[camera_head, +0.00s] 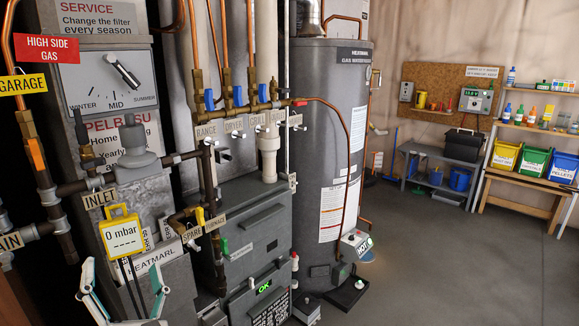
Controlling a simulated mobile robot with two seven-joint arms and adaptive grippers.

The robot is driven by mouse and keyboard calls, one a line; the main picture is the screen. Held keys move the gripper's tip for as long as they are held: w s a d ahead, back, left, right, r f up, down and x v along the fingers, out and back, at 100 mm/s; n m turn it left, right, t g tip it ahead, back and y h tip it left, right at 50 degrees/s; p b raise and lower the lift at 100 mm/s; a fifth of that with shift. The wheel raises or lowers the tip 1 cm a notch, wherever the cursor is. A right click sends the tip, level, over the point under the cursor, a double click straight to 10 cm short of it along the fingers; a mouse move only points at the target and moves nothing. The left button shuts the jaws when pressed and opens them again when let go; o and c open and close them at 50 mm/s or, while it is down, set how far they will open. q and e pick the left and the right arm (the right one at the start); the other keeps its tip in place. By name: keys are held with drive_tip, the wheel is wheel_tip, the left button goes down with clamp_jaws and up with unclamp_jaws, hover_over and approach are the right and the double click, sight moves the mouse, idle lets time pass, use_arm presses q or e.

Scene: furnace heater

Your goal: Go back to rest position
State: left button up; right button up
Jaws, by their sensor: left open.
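My left gripper (122,268) is at the bottom left of the head view. Its two pale fingers with teal edges are spread wide apart, and nothing is held between them. It is in front of the grey furnace, just below the yellow pressure gauge (122,236) that reads 0 mbar. Dark hoses hang from the gauge and pass behind the gap between the fingers. I cannot tell how far the fingers are from the furnace front. My right gripper is not in view.
Pipes with blue-handled valves (238,96) rise above the furnace (258,215). A tall grey water heater (328,140) stands to its right. A workbench (440,165) and a shelf with coloured bins (505,155) are at the back right. The grey floor (440,270) at right is clear.

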use_arm(q)
drive_tip(key=s+d+f+m+h, duration=0.1)
drive_tip(key=d+f+m+h, duration=0.7)
drive_tip(key=m, duration=0.6)
drive_tip(key=s+d+f+m+h, duration=0.2)
drive_tip(key=d+f+m+h, duration=0.7)
drive_tip(key=m, duration=0.6)
drive_tip(key=s+a+f+m+g, duration=0.1)
drive_tip(key=s+f+m+g, duration=0.1)
drive_tip(key=f, duration=0.6)
drive_tip(key=s+a+f+m+g+y, duration=0.1)
drive_tip(key=s+a+f+m+g, duration=0.1)
drive_tip(key=s+f+m, duration=0.3)
drive_tip(key=s+a+f+m+g+y, duration=0.1)
drive_tip(key=s+a+f+m+g, duration=0.1)
drive_tip(key=f, duration=0.9)
drive_tip(key=shift+s+a+f+m+g, duration=0.15)
drive_tip(key=shift+s+f+m+g, duration=0.15)
drive_tip(key=shift+s+m+g, duration=0.6)
drive_tip(key=shift+s, duration=0.1)
